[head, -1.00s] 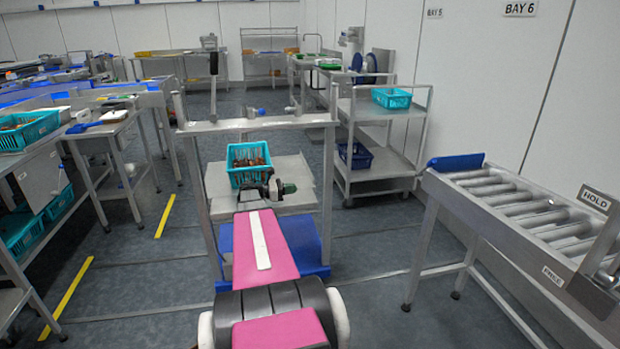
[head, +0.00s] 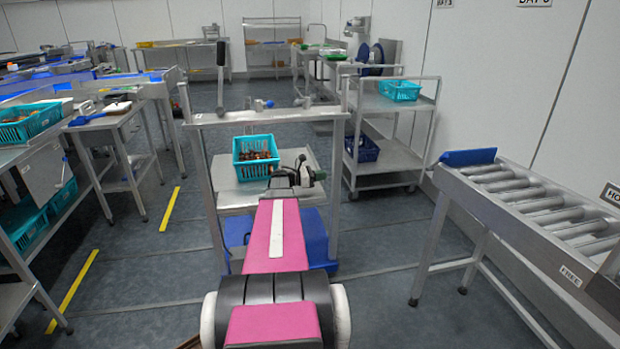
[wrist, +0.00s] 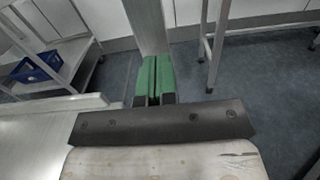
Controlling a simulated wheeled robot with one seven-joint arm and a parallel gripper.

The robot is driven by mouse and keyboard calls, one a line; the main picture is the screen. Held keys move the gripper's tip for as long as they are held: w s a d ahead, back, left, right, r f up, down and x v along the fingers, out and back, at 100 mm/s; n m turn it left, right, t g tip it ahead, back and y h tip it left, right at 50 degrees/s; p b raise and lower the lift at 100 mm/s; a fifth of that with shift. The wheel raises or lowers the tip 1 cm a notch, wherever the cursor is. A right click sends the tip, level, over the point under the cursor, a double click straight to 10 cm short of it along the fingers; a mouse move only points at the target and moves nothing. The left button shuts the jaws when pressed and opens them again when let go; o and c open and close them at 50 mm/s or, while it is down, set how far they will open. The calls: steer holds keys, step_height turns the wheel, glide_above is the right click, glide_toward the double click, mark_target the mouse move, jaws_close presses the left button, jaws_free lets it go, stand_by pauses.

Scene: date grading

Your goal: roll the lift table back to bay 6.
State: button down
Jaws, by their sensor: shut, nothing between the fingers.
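The lift table stands directly in front of me, with a grey metal frame (head: 265,118), a flat metal platform (head: 232,192) and a blue base (head: 236,229). A teal crate of brown dates (head: 255,170) sits on the platform. My gripper (head: 318,174) is over the platform's near right part, right of the crate. In the wrist view, its green fingers (wrist: 153,78) are shut together and empty. A metal post (wrist: 147,25) stands just beyond them; I cannot tell whether they touch it. The bay 6 sign (head: 534,2) is cut off at the top right, on the wall.
A roller conveyor (head: 520,210) stands at right. A shelf trolley (head: 390,105) with a teal crate and a blue crate (head: 362,149) is behind the lift table's right side. Worktables (head: 105,122) and yellow floor lines (head: 170,210) lie left. Open floor shows between lift table and conveyor.

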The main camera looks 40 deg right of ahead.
mark_target(333, 174)
steer(key=shift+x, duration=1.4)
steer(key=shift+s+d, duration=0.1)
